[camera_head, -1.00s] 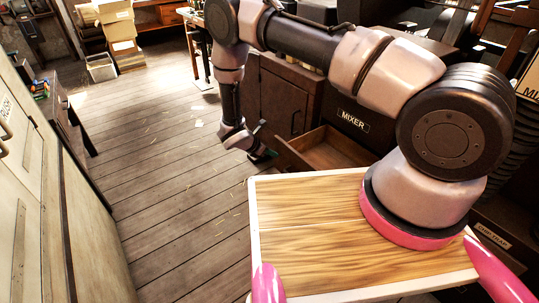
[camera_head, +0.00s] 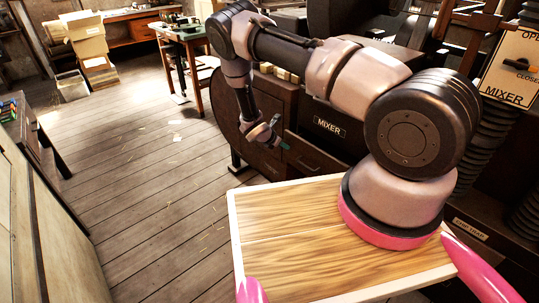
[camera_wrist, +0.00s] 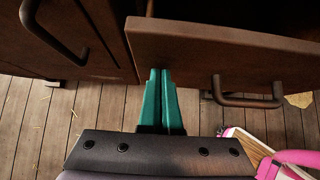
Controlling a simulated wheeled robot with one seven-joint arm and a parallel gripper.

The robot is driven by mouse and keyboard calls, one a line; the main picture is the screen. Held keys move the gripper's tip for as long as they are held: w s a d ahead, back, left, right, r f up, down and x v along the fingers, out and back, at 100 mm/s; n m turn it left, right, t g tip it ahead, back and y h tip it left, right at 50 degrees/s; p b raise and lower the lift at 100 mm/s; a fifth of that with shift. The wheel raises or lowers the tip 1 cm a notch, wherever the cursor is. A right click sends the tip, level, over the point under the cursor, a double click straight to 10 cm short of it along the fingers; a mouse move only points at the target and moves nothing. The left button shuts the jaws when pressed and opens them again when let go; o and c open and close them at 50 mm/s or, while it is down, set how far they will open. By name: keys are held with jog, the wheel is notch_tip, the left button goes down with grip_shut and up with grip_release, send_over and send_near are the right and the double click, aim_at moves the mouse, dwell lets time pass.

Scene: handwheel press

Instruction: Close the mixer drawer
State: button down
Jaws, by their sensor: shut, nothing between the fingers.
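The mixer drawer (camera_head: 314,156) is a brown wooden drawer in the dark cabinet under the MIXER label (camera_head: 330,127). In the head view its inside no longer shows and its front sits close to the cabinet. In the wrist view the drawer front (camera_wrist: 215,55), with a dark bar handle (camera_wrist: 245,98), appears to stand slightly proud of the cabinet. My gripper (camera_head: 282,143) is shut and empty, at the left part of the drawer front. Its teal fingers, also in the wrist view (camera_wrist: 159,72), reach the front's lower left end; contact is not certain.
A cabinet door with a handle (camera_wrist: 52,35) is left of the drawer. A sign with an OPEN/CLOSED lever (camera_head: 512,70) stands at the right. A green-topped table (camera_head: 180,32) is at the back.

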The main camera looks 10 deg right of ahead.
jog(key=w+d, duration=0.3)
jog(key=d, duration=0.3)
jog(key=shift+w+d, duration=0.35)
jog(key=shift+w, duration=0.05)
jog(key=shift+d+r, duration=0.1)
jog(key=shift+d, duration=0.05)
